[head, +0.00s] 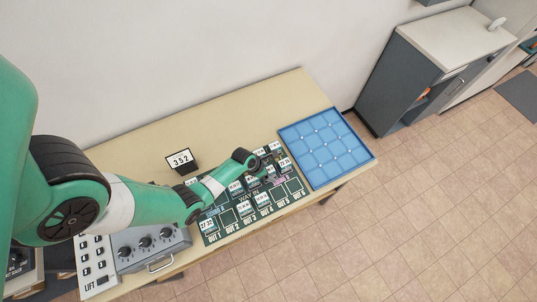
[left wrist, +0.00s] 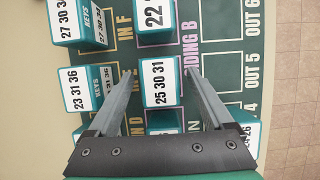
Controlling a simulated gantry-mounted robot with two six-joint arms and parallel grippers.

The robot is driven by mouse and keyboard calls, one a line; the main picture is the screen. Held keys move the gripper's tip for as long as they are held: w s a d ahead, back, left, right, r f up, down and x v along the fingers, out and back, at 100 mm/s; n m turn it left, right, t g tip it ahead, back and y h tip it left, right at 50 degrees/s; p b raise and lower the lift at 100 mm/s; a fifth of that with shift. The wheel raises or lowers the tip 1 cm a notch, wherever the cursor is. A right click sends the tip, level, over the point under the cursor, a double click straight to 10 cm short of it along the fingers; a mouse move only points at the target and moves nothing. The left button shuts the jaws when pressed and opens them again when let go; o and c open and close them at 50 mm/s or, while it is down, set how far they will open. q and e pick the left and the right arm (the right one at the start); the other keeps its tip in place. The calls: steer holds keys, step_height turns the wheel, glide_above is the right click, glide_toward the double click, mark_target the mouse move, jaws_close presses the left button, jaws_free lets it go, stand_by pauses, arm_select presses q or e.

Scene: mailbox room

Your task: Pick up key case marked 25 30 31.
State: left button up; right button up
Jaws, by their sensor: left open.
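The key case marked 25 30 31 (left wrist: 159,82) is a small box with a white label and teal sides, resting on the dark green mat (left wrist: 217,48). In the left wrist view my left gripper (left wrist: 159,72) is open, with one finger on each side of this case and the case between them. I cannot tell whether the fingers touch it. In the head view my left gripper (head: 262,172) is over the mat, and the case's label cannot be read there. My right gripper is not in view.
Cases marked 23 31 36 (left wrist: 82,92) and 27 30 34 (left wrist: 72,20) stand left of it; another (left wrist: 156,16) stands just beyond. A blue compartment tray (head: 325,147) is right of the mat. A 352 sign (head: 181,160) stands behind. A control box (head: 150,243) is at left.

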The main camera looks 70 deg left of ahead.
mark_target(270, 170)
arm_select(q)
steer(key=shift+w+f, duration=0.2)
steer(key=shift+f, duration=0.4)
steer(key=shift+r, duration=0.15)
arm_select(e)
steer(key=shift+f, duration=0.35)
arm_select(q)
jaws_close()
steer(key=shift+r, duration=0.1)
step_height(270, 170, up, 4)
steer(key=p, duration=0.4)
steer(key=shift+d+r, duration=0.1)
steer(key=s+d+r+p, duration=0.7)
steer(key=s+d+r, duration=0.1)
steer(key=d, duration=0.3)
steer(key=shift+s+r+p, duration=0.15)
steer(key=shift+r+p, duration=0.15)
steer(key=shift+p, duration=0.1)
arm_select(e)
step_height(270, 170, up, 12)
